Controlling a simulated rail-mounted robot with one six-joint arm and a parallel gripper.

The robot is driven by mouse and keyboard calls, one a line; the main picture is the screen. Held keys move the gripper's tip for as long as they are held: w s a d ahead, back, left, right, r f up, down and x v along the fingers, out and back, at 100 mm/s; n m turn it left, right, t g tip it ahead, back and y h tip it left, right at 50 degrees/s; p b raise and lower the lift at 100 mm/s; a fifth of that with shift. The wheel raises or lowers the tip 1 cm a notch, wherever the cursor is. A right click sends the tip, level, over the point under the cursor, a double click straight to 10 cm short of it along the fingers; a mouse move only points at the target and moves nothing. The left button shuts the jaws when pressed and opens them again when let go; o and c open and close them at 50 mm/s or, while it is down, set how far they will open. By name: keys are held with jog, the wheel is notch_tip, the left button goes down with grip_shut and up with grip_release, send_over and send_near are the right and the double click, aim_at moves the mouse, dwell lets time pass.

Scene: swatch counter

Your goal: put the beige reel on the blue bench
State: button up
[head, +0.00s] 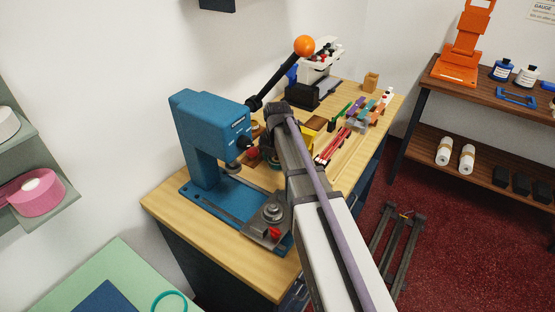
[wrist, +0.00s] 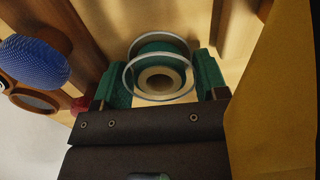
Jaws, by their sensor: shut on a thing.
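In the wrist view my gripper (wrist: 162,82) has its green fingers closed on either side of a reel (wrist: 158,78). The reel has clear round flanges, a beige centre and teal showing around it; I cannot tell how much of the teal is finger seen through the flange. Wood lies behind it; I cannot tell if it touches the wood. In the head view my arm hides most of the gripper and reel, over the bench (head: 160,207). That bench has a light wood top and dark blue sides. I see no other beige reel clearly.
A blue lever press (head: 205,140) stands left of my arm. Several small coloured items crowd the bench beyond it. In the wrist view a blue mesh dome (wrist: 35,62) is at left and a yellow panel (wrist: 278,95) at right. A pink reel (head: 37,196) sits on the left shelf.

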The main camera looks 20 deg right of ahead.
jog(key=o, duration=0.6)
jog(key=shift+f, duration=0.1)
notch_tip(320, 180, up, 6)
jog(key=p, duration=0.6)
jog(key=shift+f, duration=0.1)
jog(key=shift+s, duration=0.1)
